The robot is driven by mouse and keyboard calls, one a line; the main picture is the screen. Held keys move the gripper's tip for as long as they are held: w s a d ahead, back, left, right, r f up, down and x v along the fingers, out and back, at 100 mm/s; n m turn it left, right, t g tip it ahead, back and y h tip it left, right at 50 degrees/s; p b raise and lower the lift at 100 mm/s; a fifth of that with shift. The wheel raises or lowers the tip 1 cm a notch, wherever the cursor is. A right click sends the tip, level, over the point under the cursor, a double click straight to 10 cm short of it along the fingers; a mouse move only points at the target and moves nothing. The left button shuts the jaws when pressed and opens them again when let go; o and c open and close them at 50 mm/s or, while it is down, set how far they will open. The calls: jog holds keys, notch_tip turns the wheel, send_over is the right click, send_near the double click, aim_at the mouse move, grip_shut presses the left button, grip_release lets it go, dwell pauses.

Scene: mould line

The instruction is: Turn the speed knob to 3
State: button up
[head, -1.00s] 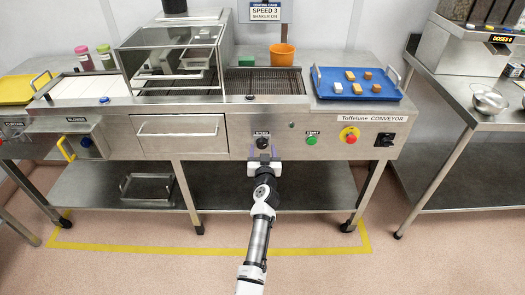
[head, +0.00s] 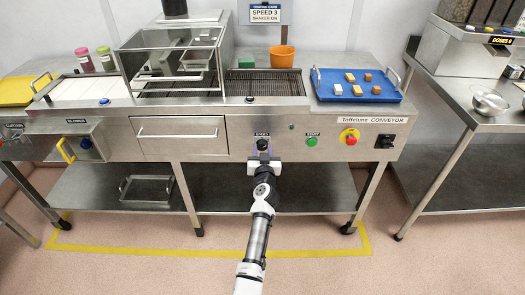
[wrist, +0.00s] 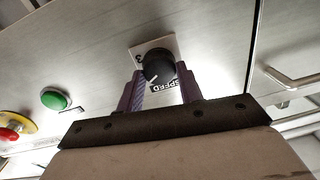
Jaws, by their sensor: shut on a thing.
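The speed knob (wrist: 158,66) is a round black knob with a white pointer line, on a pale plate on the conveyor's front panel. In the wrist view the pointer slants toward the lower left of the picture, and a "SPEED" label shows upside down below the knob. A figure that looks like 3 shows at the plate's left edge. My gripper (wrist: 160,90) has its two purple fingers on either side of the knob, shut on it. In the head view the knob (head: 262,144) shows just above my gripper (head: 263,153). A sign (head: 265,14) reads "SPEED 3, SHAKER ON".
The green start button (head: 312,141), the red stop button (head: 350,137) and a black rotary switch (head: 385,141) sit right of the knob on the panel. A drawer handle (head: 177,134) is to the left. A lower shelf (head: 305,186) lies below.

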jog(key=shift+m, duration=0.3)
jog(key=m+b, duration=0.1)
jog(key=m, duration=0.4)
jog(key=shift+d+f+m, duration=0.1)
jog(key=shift+m, duration=0.2)
jog(key=m, duration=0.5)
jog(key=shift+f+m+t, duration=0.1)
jog(key=shift+m+t, duration=0.2)
jog(key=shift+m, duration=0.1)
jog(key=o, duration=1)
jog(key=shift+s, duration=0.1)
jog(key=shift+s+d+f+p, duration=0.15)
jog(key=shift+s+p, duration=1.2)
jog(key=shift+s, duration=2.05)
jog(key=shift+s+d+f+p, duration=0.15)
jog(key=shift+s+p, duration=1.2)
jog(key=shift+s, duration=2.05)
